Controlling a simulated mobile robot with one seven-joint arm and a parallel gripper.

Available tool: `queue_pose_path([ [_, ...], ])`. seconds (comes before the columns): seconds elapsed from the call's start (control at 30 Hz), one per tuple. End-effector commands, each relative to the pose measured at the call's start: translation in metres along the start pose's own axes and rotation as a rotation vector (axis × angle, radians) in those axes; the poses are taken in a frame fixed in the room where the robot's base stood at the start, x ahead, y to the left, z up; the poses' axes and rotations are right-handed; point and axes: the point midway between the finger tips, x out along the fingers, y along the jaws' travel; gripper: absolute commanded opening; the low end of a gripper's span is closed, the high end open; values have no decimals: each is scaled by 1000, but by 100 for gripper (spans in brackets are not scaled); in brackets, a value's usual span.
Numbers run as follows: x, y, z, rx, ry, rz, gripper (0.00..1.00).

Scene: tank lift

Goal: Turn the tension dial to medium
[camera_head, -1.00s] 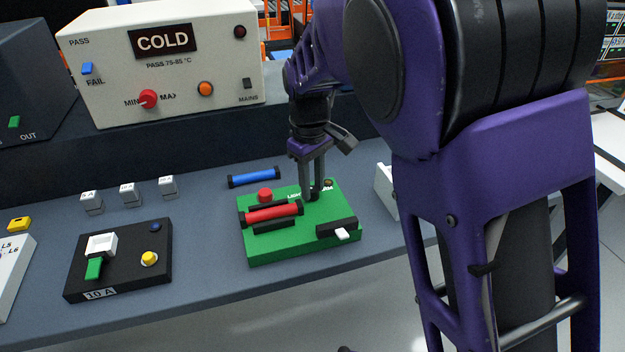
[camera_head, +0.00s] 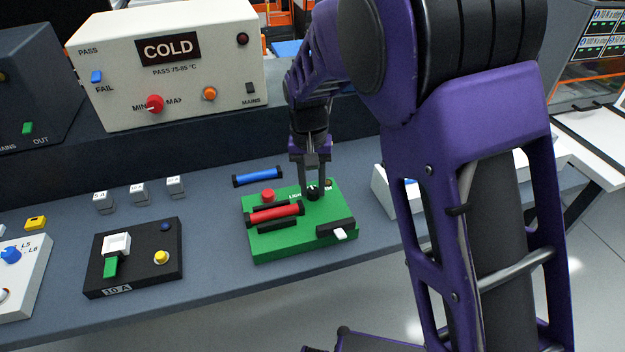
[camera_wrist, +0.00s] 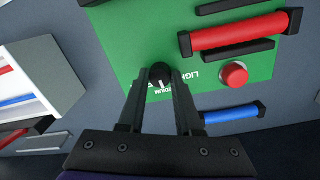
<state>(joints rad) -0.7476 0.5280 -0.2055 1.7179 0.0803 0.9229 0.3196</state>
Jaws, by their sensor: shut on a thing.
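The tension dial (camera_wrist: 160,74) is a small round black knob with a pale pointer mark, on the green board (camera_head: 285,243). Lettering beside it is partly covered by my fingers; I can make out "LIGH" and part of "MEDIUM" in the wrist view. My gripper (camera_head: 313,192) reaches down over the far right part of the board. In the wrist view my gripper (camera_wrist: 161,80) has one finger on each side of the dial, closed on it. The pointer's exact setting is hard to read.
The board also carries a red roller (camera_head: 274,214), a red button (camera_head: 268,195) and a white-tipped black slider (camera_head: 338,232). A blue roller (camera_head: 258,177) lies behind it. A black box (camera_head: 133,270) stands left, a white box (camera_head: 385,190) close right.

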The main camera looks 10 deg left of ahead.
Motion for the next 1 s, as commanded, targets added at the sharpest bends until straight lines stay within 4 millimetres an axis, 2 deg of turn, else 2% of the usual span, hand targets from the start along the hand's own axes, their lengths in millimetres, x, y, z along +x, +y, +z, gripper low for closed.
queue_pose_path([
  [0.3,-2,0,-1,97,0,-2,0],
  [0.77,-2,0,-2,110,1,-2,0],
  [0.8,-2,0,-2,109,2,-2,35],
  [0.97,-1,0,-1,109,0,-2,64],
  [1.0,-1,0,-1,109,-1,-1,64],
])
